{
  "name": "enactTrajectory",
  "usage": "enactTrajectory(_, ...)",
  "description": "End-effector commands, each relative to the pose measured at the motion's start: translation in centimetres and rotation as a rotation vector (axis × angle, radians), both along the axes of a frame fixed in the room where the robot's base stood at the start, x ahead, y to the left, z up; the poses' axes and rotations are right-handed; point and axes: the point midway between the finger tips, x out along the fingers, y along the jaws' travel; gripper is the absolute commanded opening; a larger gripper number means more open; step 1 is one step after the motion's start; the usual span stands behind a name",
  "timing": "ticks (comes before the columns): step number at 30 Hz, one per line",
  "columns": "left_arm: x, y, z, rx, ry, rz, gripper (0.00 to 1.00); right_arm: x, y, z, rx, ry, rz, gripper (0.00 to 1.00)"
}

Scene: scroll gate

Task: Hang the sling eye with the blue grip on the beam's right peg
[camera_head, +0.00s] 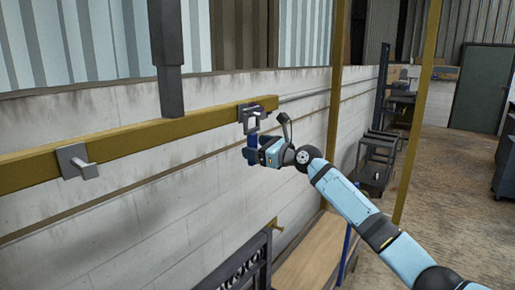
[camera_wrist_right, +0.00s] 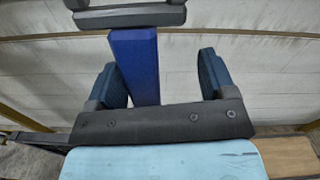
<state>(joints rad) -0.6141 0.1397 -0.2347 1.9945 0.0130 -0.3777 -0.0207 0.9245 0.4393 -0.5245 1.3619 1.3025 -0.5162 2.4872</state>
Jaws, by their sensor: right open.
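The yellow beam (camera_head: 165,131) runs across the head view. Its right peg (camera_head: 249,109) is near the beam's right end. A grey sling eye (camera_head: 252,124) is at that peg, its blue grip (camera_head: 250,141) hanging below; the exact seating on the peg is too small to tell. My right gripper (camera_head: 257,153) is at the blue grip. In the right wrist view the blue grip (camera_wrist_right: 135,65) stands between my open fingers (camera_wrist_right: 164,80), nearer the left finger, with clear space to the right one. A dark bar (camera_wrist_right: 130,16) crosses above it. My left gripper is out of view.
The beam's left peg (camera_head: 77,161) is empty. A dark post (camera_head: 167,50) holds the beam from above. A pale block wall (camera_head: 160,200) stands close behind. A dark rack (camera_head: 240,265) and a wooden bench top (camera_head: 310,250) are below. Yellow posts (camera_head: 418,110) stand to the right.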

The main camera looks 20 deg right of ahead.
Motion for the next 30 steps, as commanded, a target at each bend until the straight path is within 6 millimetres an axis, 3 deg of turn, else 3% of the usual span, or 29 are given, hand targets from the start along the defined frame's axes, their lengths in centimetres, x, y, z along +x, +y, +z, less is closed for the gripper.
enactTrajectory(11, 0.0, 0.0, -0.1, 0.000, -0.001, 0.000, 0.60, 0.0, 0.0, -0.3, 0.000, 0.000, 0.000, 0.77)
enactTrajectory(30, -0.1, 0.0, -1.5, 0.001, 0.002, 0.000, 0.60, 0.0, 0.0, -4.1, 0.000, 0.000, 0.000, 0.77)
